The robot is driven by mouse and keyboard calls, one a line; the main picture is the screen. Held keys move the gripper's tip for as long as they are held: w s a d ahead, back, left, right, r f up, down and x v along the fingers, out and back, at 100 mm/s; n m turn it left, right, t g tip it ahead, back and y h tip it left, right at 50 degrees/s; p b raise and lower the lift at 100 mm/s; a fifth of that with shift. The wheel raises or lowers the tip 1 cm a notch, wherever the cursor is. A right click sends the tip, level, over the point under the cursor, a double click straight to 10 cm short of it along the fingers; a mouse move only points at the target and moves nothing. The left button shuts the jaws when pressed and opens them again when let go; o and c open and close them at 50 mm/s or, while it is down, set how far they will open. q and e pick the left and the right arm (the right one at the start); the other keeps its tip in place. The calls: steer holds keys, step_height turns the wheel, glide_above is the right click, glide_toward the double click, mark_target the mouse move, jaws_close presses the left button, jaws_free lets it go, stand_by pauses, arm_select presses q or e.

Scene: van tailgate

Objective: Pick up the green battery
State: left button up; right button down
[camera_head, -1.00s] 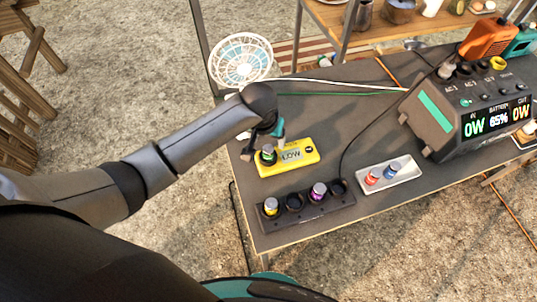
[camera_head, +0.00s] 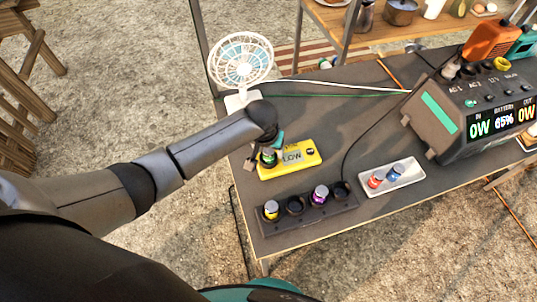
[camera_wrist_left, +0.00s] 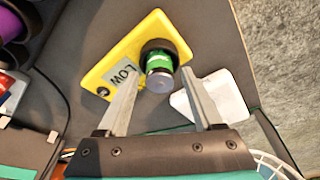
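The green battery (camera_head: 268,157) stands in the round socket of the yellow tester (camera_head: 309,148), whose screen reads LOW. In the left wrist view the green battery (camera_wrist_left: 159,68) shows its green band and greyish end, in the dark socket of the yellow tester (camera_wrist_left: 153,27). My left gripper (camera_head: 261,160) is at the battery in the head view, partly hidden by my wrist. In the left wrist view my left gripper (camera_wrist_left: 162,73) is open, one finger on each side of the battery, with gaps visible. My right gripper is not in view.
A dark rack (camera_head: 325,213) with a yellow and a purple battery and empty sockets is in front. A light tray (camera_head: 408,181) holds a red and a blue battery. A power station (camera_head: 455,150) stands right. A white fan (camera_head: 240,62) is behind my wrist.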

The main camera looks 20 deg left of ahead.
mark_target(269, 150)
arm_select(q)
jaws_close()
stand_by(0.3)
steer(key=shift+r, duration=0.1)
step_height(269, 150, up, 20)
steer(key=p, duration=0.5)
